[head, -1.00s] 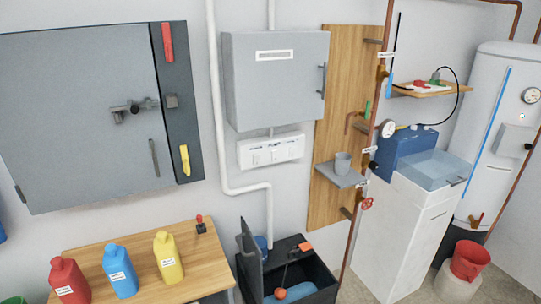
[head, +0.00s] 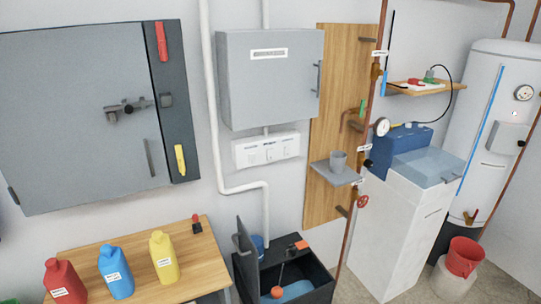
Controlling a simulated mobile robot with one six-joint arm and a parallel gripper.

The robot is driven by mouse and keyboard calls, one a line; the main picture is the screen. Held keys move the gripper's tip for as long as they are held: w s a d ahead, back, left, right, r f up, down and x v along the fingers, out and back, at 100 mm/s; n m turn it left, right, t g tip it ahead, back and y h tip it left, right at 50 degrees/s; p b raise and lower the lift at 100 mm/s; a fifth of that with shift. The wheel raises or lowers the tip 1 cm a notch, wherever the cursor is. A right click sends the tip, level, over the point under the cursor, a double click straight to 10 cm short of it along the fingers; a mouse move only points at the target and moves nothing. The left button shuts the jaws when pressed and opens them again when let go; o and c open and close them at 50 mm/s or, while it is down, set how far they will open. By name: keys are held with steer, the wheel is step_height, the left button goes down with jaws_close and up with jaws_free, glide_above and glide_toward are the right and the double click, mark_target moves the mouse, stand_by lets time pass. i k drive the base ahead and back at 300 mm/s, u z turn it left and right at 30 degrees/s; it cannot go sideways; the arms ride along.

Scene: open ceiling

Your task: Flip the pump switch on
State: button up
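A white switch panel (head: 266,150) with several small labelled switches is on the wall under a closed grey cabinet (head: 269,78). A small dark block with a red knob (head: 196,224) stands at the back right of the wooden bench (head: 205,268). The labels are too small to read, so I cannot tell which of these is the pump switch or how it is set. My gripper is not in view.
Red (head: 65,283), blue (head: 116,272) and yellow (head: 164,259) bottles stand on the bench. An open black tank (head: 315,284) holds water and an orange float. A white basin unit (head: 405,230) and boiler (head: 490,110) are at right. A white pipe (head: 212,110) runs left of the panel.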

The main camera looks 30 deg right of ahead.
mark_target(269, 156)
steer(key=z, duration=1.25)
steer(key=k, duration=0.1)
steer(key=u, duration=3.3)
steer(key=k, duration=0.4)
steer(key=z, duration=0.95)
